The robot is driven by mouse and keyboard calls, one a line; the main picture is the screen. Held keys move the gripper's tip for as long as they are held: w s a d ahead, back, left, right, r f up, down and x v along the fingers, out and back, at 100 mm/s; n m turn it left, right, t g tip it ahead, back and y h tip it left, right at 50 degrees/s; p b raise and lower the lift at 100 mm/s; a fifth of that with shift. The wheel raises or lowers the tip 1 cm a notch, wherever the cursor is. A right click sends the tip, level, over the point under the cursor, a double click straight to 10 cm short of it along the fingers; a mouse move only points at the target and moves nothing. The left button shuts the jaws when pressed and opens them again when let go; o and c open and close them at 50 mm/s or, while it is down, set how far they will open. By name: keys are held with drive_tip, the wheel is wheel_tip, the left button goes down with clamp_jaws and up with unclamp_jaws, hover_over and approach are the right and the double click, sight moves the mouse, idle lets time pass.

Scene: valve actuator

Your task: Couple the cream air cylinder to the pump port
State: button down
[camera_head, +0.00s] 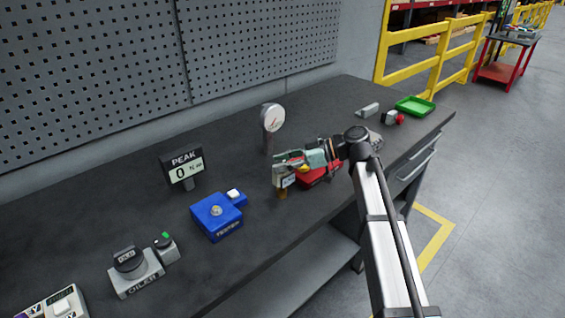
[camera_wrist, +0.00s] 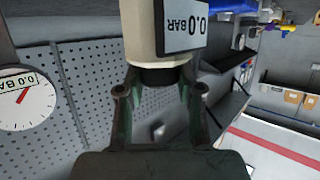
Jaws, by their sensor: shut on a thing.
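My gripper (camera_head: 287,160) is shut on the cream air cylinder (camera_head: 279,176) above the bench. In the head view the cylinder looks roughly upright, with a brass-coloured lower end and a small display. The wrist view shows the cream body (camera_wrist: 138,28) and a display reading 0.0 BAR. There my gripper's fingers (camera_wrist: 160,78) are on both sides of the cylinder's dark neck. A red unit (camera_head: 320,176) sits behind my gripper, partly hidden by it; I cannot tell whether it carries the pump port. Whether the cylinder's lower end touches anything is unclear.
A round gauge (camera_head: 272,118) stands behind the cylinder. A blue tester (camera_head: 217,218), a PEAK display (camera_head: 184,168) reading 0 and a grey unit with a black knob (camera_head: 136,273) are to the left. A green tray (camera_head: 415,106) lies at the far right. Bare bench lies between the tester and the cylinder.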

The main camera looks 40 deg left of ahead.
drive_tip(key=shift+f+b, duration=0.4)
drive_tip(key=shift+f, duration=0.1)
drive_tip(key=c, duration=0.7)
unclamp_jaws()
drive_tip(key=shift+d, duration=0.1)
drive_tip(key=v, duration=1.2)
drive_tip(key=shift+r, duration=0.1)
